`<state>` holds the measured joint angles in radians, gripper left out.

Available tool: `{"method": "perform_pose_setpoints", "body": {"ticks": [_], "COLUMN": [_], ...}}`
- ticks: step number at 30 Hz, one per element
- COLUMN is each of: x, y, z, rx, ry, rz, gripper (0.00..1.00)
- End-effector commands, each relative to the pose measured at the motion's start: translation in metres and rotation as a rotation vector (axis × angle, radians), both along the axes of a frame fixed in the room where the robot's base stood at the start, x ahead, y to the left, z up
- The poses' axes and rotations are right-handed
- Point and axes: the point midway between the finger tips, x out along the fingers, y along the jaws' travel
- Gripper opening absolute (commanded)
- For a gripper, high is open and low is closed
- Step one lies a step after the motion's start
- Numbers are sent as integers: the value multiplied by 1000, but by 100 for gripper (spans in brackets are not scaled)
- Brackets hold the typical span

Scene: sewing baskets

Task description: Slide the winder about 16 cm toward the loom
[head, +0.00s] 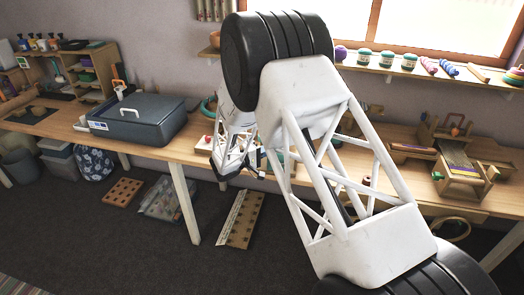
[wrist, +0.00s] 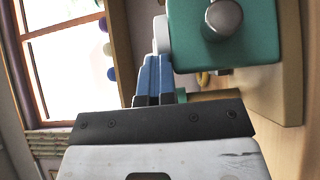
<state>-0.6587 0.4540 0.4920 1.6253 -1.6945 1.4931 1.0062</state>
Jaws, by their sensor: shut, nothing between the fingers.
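The winder appears to be the teal block with a round metal knob (wrist: 200,55), large at the top of the wrist view. Its far parts are cut off by the frame edge. My gripper (wrist: 152,78) shows its blue fingers pressed together, with nothing between them. The fingertips are right beside the winder's left side in the picture; I cannot tell whether they touch. In the head view my gripper (head: 258,165) is low over the bench, and my arm hides most of the winder there. The wooden loom (head: 460,160) stands on the bench at the right.
The wooden bench (head: 405,185) runs along the wall under the window. A dark blue-grey case (head: 140,118) stands on it at the left. A shelf (head: 400,70) with jars and spools is above. Small items lie on the bench between my arm and the loom, partly hidden.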

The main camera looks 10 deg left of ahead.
Motion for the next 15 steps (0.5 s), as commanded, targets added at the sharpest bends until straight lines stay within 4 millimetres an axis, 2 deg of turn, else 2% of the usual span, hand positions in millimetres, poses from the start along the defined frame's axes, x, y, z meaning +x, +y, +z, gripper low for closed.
{"method": "perform_pose_setpoints", "body": {"ticks": [15], "x": [2], "y": [-91], "z": [-2], "rx": [0], "ry": [3], "rz": [-4], "gripper": [0]}}
